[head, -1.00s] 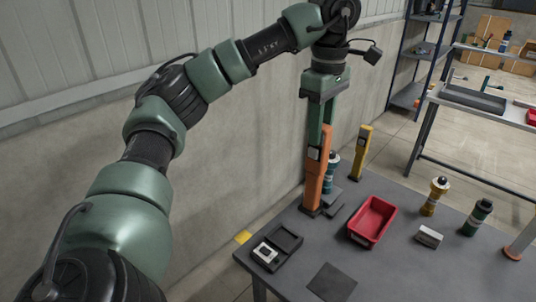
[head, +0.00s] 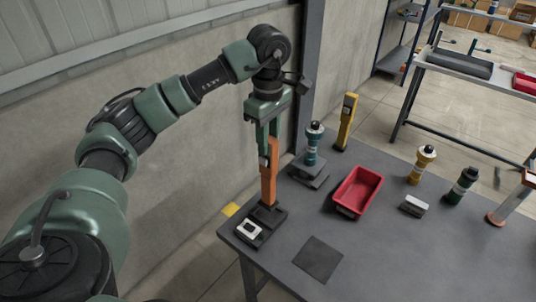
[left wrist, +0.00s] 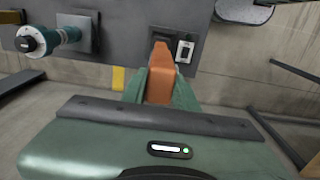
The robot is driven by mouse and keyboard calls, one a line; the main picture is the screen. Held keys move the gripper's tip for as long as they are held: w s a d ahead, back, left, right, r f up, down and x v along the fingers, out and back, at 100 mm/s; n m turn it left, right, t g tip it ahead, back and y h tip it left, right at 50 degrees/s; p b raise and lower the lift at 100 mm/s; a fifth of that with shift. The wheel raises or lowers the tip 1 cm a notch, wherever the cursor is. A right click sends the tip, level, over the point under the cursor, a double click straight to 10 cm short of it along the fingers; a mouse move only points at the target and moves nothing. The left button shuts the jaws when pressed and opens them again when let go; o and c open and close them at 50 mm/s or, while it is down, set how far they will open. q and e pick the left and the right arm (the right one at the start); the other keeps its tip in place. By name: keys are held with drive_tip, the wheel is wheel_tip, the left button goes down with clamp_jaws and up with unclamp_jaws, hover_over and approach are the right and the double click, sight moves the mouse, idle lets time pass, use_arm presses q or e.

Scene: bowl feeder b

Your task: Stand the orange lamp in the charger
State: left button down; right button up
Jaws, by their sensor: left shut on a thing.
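The orange lamp (head: 268,185) hangs roughly upright in my left gripper (head: 267,148), whose fingers are shut on its upper part. Its lower end is at the dark socket part of the black charger (head: 262,223), on the near left corner of the table. I cannot tell whether the lamp's foot is in the socket or just above it. A white piece (head: 249,230) sits on the charger's left part. In the left wrist view the lamp (left wrist: 160,78) lies between the green fingers, hiding the socket; the white piece (left wrist: 184,52) shows beside it. My right gripper is not in view.
A teal lamp (head: 312,150) stands on a dark base behind the charger, with a yellow lamp (head: 347,122) farther back. A red bin (head: 370,182), a grey block (head: 413,206) and yellow and green lights (head: 463,186) stand to the right. A flat dark mat (head: 318,260) lies in front.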

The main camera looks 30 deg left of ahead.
sight(268, 156)
use_arm(q)
wheel_tip(268, 156, down, 4)
drive_tip(key=shift+s+r+p, duration=0.1)
drive_tip(key=shift+p, duration=0.45)
drive_tip(key=shift+f, duration=0.5)
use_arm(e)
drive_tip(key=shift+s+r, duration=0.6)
use_arm(q)
drive_tip(key=shift+f, duration=0.1)
drive_tip(key=c, duration=1.1)
unclamp_jaws()
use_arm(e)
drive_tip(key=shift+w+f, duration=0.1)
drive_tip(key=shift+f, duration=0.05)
